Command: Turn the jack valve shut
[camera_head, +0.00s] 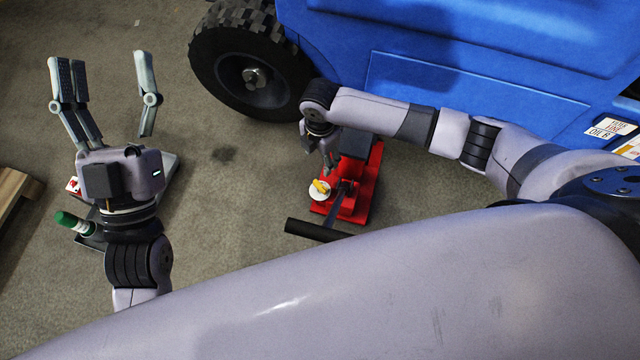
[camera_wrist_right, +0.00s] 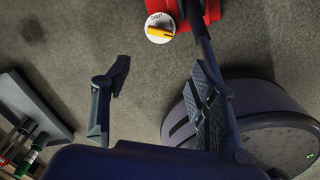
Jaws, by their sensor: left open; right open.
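The jack valve (camera_head: 319,190) is a white disc with a yellow handle on the red jack (camera_head: 364,192). The right wrist view also shows the valve (camera_wrist_right: 160,28), ahead of the fingertips, with its yellow handle lying roughly sideways. My right gripper (camera_head: 331,168) points down close above the valve; its parted fingers show in the right wrist view (camera_wrist_right: 160,72), with nothing between them. It is not seen touching the valve. My left gripper (camera_head: 102,70) is open and empty, fingers spread, over the floor at the left.
A black jack handle bar (camera_head: 318,231) sticks out in front of the jack. The blue vehicle (camera_head: 470,60) and its black wheel (camera_head: 250,70) stand behind. A green-capped bottle (camera_head: 70,221) is at the left by a grey tray (camera_head: 168,165). Floor between tray and jack is mostly clear.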

